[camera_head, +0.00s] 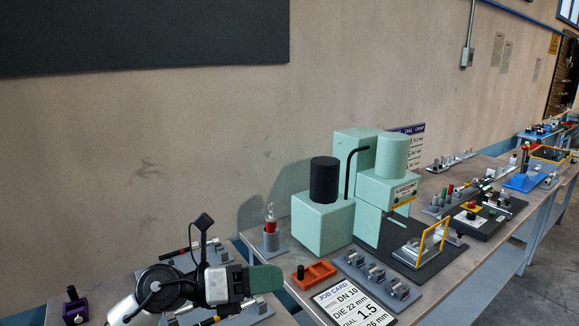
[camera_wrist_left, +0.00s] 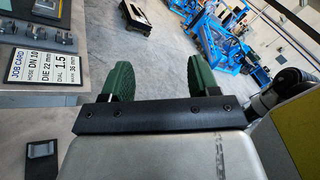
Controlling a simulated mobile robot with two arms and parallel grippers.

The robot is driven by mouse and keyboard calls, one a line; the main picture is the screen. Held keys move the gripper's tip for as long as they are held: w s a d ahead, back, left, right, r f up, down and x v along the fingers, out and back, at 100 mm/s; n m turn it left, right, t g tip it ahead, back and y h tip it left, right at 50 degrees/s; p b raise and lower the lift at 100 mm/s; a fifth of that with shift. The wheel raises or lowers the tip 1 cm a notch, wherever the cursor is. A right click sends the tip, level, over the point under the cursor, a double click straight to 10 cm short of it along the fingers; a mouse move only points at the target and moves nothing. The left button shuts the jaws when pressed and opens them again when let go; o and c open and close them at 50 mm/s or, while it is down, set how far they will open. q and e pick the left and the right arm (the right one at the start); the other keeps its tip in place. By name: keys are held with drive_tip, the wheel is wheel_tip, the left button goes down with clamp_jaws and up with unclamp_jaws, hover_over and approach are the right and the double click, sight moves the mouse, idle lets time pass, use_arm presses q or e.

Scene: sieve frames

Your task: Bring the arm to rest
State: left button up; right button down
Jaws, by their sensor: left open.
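My left gripper (camera_head: 262,279) is at the lower middle of the head view, above the front of the bench, with its green finger pads pointing right. In the left wrist view the two green fingers (camera_wrist_left: 158,80) stand apart with nothing between them, so it is open and empty. A job card (camera_head: 352,305) lies on the bench to the right of the gripper, and an orange tray (camera_head: 314,274) lies near it. My right gripper is in neither view.
A mint-green machine (camera_head: 384,177) with a black cylinder stands on the bench to the right. A grey rack of metal parts (camera_head: 376,276) lies before it. A purple block (camera_head: 75,308) is at lower left. Open floor (camera_head: 540,285) lies far right.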

use_arm(q)
drive_tip(key=a+n+t+y, duration=0.55)
drive_tip(key=n+t, duration=1.05)
drive_tip(key=n, duration=0.5)
drive_tip(key=s+a+f+n+g+y, duration=0.2)
drive_tip(key=s+a+f+n+y, duration=0.1)
drive_tip(key=a+f+n+y, duration=0.4)
drive_tip(key=s+a+f+n+g+y, duration=0.25)
drive_tip(key=f+n+y, duration=0.35)
drive_tip(key=f+n, duration=0.3)
drive_tip(key=s+a+f+n+g, duration=0.1)
drive_tip(key=s+f+n+g, duration=0.2)
drive_tip(key=s+f+g, duration=0.55)
drive_tip(key=s+a+f+n+g, duration=0.1)
drive_tip(key=s+f+n+g, duration=0.3)
drive_tip(key=s, duration=0.8)
wheel_tip(320, 180, down, 34)
drive_tip(key=m+b, duration=0.2)
drive_tip(key=b, duration=0.8)
drive_tip(key=s+a+f+b, duration=0.1)
drive_tip(key=s+f+b, duration=0.2)
drive_tip(key=f, duration=0.6)
drive_tip(key=s+a+f+g+b, duration=0.1)
drive_tip(key=s+f+b, duration=0.2)
drive_tip(key=s+f, duration=0.5)
drive_tip(key=s+a+f+b, duration=0.1)
drive_tip(key=s+f+b, duration=0.3)
drive_tip(key=f, duration=0.7)
drive_tip(key=shift+s+h, duration=0.35)
drive_tip(key=shift+s, duration=0.35)
